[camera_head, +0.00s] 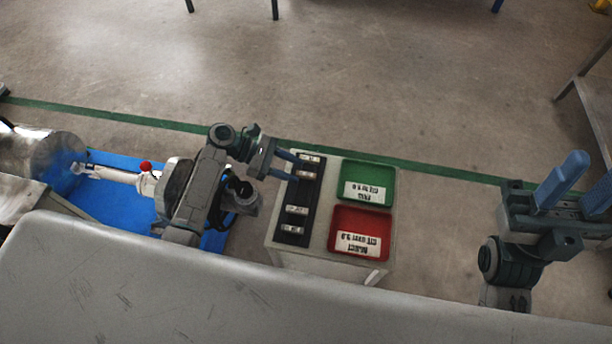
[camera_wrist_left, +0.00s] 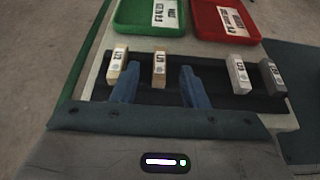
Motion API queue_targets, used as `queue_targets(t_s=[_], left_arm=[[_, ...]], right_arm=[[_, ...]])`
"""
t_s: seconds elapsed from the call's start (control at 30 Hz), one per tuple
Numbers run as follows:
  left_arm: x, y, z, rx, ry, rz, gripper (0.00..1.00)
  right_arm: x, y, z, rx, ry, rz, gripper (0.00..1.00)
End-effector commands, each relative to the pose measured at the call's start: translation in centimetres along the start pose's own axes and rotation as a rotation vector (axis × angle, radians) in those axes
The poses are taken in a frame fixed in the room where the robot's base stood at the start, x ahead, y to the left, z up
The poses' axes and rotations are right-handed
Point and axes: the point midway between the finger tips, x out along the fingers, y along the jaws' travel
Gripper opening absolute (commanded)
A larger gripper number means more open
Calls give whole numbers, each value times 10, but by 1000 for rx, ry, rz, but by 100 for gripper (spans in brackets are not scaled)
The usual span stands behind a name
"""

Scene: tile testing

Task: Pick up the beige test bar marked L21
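My left gripper (camera_head: 296,168) is open at the far end of the rack. In the wrist view its blue fingers (camera_wrist_left: 158,86) are apart, with the second beige bar in line with the gap between them. My right gripper (camera_head: 590,178) is open and empty at the right.
Two grey bars (camera_wrist_left: 238,75) (camera_wrist_left: 271,77) stand at the rack's other end. A green tray (camera_head: 347,169) and a red tray (camera_head: 335,217) with labels lie beside the rack on the stand. A blue surface (camera_head: 125,204) with a machine is at left.

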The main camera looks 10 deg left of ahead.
Motion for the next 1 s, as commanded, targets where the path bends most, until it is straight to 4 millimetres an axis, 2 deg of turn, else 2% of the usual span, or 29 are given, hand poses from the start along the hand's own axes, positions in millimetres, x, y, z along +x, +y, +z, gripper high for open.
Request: queue_targets(t_s=[0.03,0.17,0.43,0.63,1.0], left_arm=[[10,0,-2,1,-2,0,40],[21,0,-1,1,0,0,40],[23,0,0,0,2,0,40],[23,0,0,0,1,0,1],[22,0,2,0,1,0,0]], right_arm=[[-3,0,0,-1,7,2,35],[-3,0,0,-2,14,5,35],[-1,0,0,-2,17,5,35],[-1,0,0,-2,17,5,35],[0,0,0,-2,15,5,35]])
